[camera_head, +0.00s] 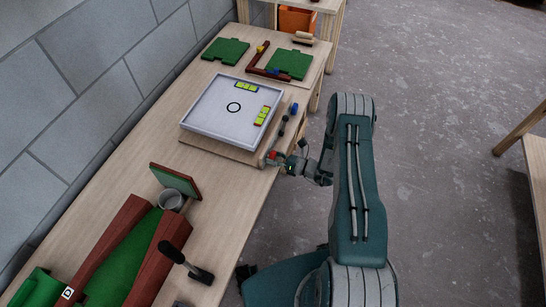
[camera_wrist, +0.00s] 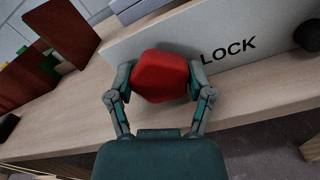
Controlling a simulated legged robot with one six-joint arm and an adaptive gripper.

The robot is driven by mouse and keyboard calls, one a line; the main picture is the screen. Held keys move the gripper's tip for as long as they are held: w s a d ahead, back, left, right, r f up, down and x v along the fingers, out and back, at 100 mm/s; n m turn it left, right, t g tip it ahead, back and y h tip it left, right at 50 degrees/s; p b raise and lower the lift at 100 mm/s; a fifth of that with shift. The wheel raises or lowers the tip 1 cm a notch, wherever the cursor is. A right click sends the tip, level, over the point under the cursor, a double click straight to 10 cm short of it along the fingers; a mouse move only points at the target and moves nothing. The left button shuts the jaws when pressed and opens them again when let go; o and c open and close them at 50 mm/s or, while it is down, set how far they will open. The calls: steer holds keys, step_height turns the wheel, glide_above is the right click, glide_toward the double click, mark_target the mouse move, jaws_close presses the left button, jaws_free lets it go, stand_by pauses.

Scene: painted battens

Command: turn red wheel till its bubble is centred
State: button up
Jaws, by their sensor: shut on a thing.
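The red wheel (camera_wrist: 160,77) fills the middle of the wrist view, on the front of a grey panel marked LOCK (camera_wrist: 230,45). My gripper (camera_wrist: 160,82) is shut on it, one finger on each side. In the head view my gripper (camera_head: 276,160) is at the near right corner of a white square tray (camera_head: 204,125), and the wheel is mostly hidden there. The tray has a black ring in its middle. Two yellow-green bubble vials, one at the far edge (camera_head: 246,87) and one at the right edge (camera_head: 262,116), lie on it. Their bubbles are too small to read.
A blue knob (camera_head: 294,108) and dark knobs (camera_head: 284,122) line the tray's right side. Green pads (camera_head: 226,50) lie behind it. A red and green trough (camera_head: 120,250), grey cup (camera_head: 171,200) and black-handled tool (camera_head: 187,262) are on the near bench. Open floor lies right.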

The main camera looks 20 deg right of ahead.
steer(key=shift+w+d+m, duration=0.1)
steer(key=shift+w+m, duration=0.1)
steer(key=shift+m, duration=2)
steer(key=o, duration=1.1)
steer(key=shift+s, duration=0.1)
